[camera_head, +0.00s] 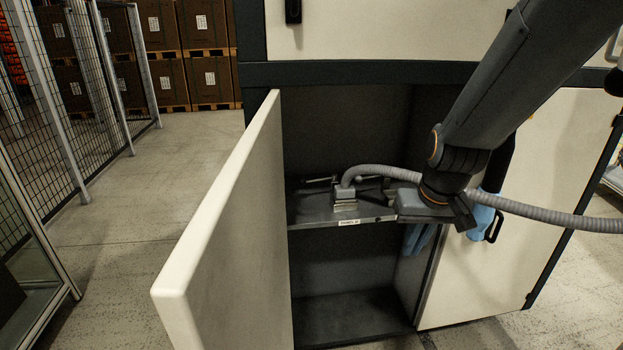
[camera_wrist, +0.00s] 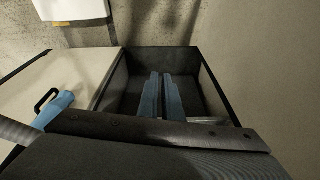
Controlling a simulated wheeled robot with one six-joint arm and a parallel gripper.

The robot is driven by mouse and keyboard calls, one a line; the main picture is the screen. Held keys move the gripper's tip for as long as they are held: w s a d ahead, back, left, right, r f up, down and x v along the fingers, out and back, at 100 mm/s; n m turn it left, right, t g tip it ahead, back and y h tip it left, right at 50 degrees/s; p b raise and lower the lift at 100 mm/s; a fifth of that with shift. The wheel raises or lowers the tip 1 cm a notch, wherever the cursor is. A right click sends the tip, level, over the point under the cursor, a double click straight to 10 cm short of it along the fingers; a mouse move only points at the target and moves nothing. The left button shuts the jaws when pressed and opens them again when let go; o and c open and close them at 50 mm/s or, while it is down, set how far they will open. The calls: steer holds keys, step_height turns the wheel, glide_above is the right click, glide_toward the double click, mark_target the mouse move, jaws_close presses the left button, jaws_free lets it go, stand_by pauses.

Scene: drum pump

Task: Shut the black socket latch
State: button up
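In the head view, a grey socket block with a plug (camera_head: 346,197) sits on the shelf (camera_head: 310,216) inside the open cabinet. A grey ribbed hose (camera_head: 380,170) runs from the plug to the right, passing by my arm. Dark, thin parts show beside the plug, but the black latch is too small and dark to tell its position. My gripper (camera_head: 418,240) hangs to the right of the plug, apart from it. Its blue fingers (camera_wrist: 162,98) in the wrist view lie close together, with a narrow dark line between them and nothing visibly held.
The open cabinet door (camera_head: 230,230) stands at the left of the opening. The closed door (camera_head: 520,220) at the right has a black handle (camera_head: 494,228) with a blue thing (camera_head: 481,216) beside it.

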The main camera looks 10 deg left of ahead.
steer(key=w+a+t, duration=0.1)
steer(key=w+a, duration=0.3)
steer(key=w, duration=0.2)
steer(key=w+a+r+n+t+y+b, duration=0.1)
steer(key=w+a, duration=0.4)
steer(key=w, duration=0.2)
steer(key=w+a+r+n+t, duration=0.1)
steer(key=w+a, duration=0.3)
steer(key=w, duration=0.3)
steer(key=shift+w+a+r+t+y+b, duration=0.15)
steer(key=shift+a+r+t+y+b, duration=0.1)
steer(key=shift+t+y+b, duration=0.1)
jaws_close()
step_height(320, 180, up, 3)
steer(key=n+t+y+b, duration=0.1)
steer(key=n+t+y, duration=0.1)
glide_above(311, 181)
steer(key=s+d, duration=0.1)
steer(key=s, duration=0.2)
steer(key=shift+d+h, duration=0.15)
steer(key=shift+h, duration=0.1)
